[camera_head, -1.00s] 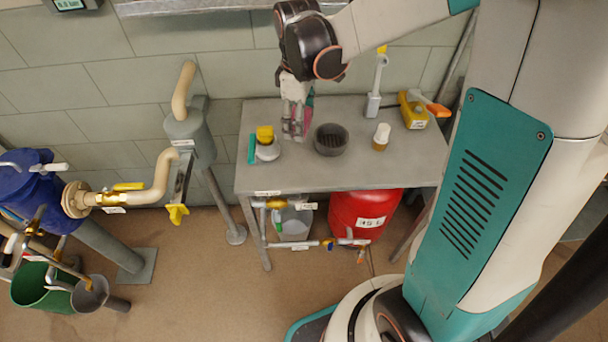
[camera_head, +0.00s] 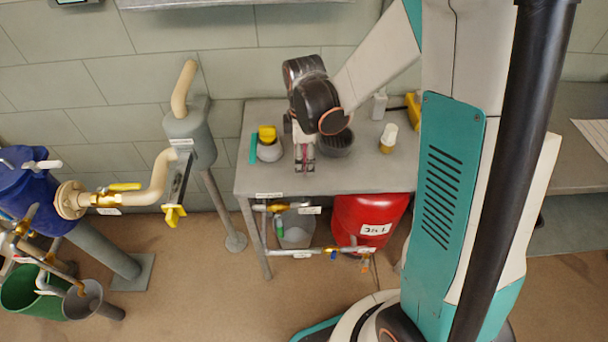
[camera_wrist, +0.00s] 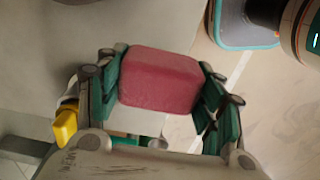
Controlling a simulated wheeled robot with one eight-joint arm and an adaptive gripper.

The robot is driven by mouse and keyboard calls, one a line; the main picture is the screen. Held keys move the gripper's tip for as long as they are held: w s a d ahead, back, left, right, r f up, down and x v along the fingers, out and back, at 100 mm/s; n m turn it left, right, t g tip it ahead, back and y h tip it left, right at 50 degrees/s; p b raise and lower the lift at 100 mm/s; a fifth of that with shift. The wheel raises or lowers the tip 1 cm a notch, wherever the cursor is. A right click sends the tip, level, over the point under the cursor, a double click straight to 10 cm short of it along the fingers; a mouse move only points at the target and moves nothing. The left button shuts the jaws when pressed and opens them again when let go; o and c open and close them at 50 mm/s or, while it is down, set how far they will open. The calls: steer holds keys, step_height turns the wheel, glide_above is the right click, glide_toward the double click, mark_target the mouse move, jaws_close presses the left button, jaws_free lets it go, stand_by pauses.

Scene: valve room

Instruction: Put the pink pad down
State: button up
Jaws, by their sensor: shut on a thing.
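The pink pad (camera_wrist: 160,80) is a rounded block that sits between the fingers of my gripper (camera_wrist: 162,88) in the wrist view. The dark-green finger pads press on its two sides. In the head view my gripper (camera_head: 304,160) points down over the front left part of the grey table (camera_head: 280,181). Only a thin pinkish bit of the pad shows there. I cannot tell whether the pad touches the tabletop.
Left of my gripper stand a grey cup with a yellow thing (camera_head: 267,134) and a teal block (camera_head: 253,149). A dark round bowl (camera_head: 337,146) is close on the right, partly hidden by my arm. Farther right is a white-capped bottle (camera_head: 388,138). The table's front right is clear.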

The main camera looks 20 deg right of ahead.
mark_target(304, 178)
steer(key=shift+f+b, duration=1)
steer(key=shift+f, duration=1.95)
steer(key=shift+f, duration=0.15)
steer(key=o, duration=1)
